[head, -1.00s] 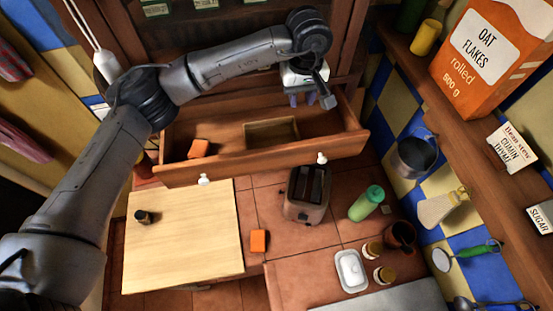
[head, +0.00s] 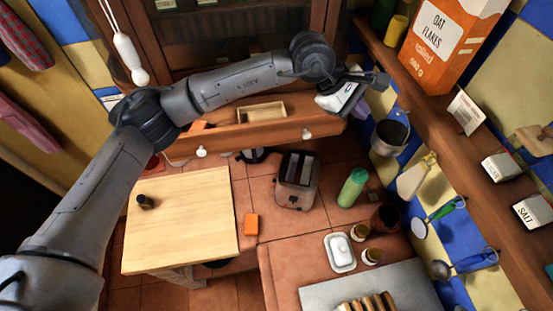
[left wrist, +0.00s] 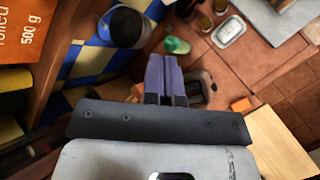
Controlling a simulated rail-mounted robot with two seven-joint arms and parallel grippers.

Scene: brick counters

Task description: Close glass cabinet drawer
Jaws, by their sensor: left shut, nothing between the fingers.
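The wooden cabinet drawer (head: 260,137) hangs partly open below the glass cabinet doors (head: 235,45) in the head view. Its front has two white knobs, and part of its inside shows. A small wooden box (head: 262,112) and a partly hidden orange block (head: 199,126) are in it. My left gripper (head: 361,108) is just right of the drawer's right front corner, with its purple fingers shut and empty. I cannot tell whether it touches the drawer. The fingers also show in the left wrist view (left wrist: 165,77). My right gripper is out of view.
A metal pot (head: 390,138) hangs on the tiled wall close to my left gripper. A shelf with an oat flakes box (head: 447,45) runs along the right.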

